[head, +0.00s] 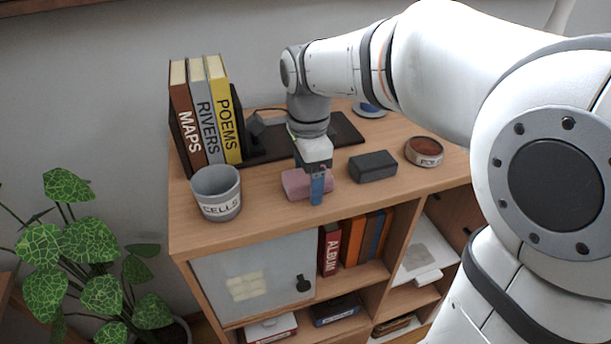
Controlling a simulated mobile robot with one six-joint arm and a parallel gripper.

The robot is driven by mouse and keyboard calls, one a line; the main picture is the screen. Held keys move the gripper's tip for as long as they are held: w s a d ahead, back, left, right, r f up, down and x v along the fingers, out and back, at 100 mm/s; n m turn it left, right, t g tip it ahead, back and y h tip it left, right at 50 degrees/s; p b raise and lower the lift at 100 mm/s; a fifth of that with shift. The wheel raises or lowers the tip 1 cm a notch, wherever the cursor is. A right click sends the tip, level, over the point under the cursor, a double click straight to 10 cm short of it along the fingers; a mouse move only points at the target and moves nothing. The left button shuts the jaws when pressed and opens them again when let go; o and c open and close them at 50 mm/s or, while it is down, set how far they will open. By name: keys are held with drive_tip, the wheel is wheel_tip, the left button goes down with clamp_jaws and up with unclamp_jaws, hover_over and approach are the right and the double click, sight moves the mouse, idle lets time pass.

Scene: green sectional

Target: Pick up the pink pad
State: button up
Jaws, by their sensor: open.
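The pink pad (294,185) lies on the wooden top of the cabinet, near its front edge. My gripper (317,190) points down at the pad, with a blue finger in front of the pad's right part. The finger and the gripper body hide part of the pad. The gripper is open; I cannot tell whether it touches the pad or whether the pad lies between the fingers.
A dark grey block (373,167) lies just right of the pad, and a round tin (424,152) is farther right. A grey cup marked CELLS (217,193) stands to the left. Upright books (205,115) and a dark mat (343,128) are behind.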

drive_tip(key=c, duration=1)
wheel_tip(320, 180, up, 10)
drive_tip(key=shift+b, duration=0.45)
drive_tip(key=o, duration=0.4)
drive_tip(key=c, duration=0.4)
drive_tip(key=shift+o, duration=0.2)
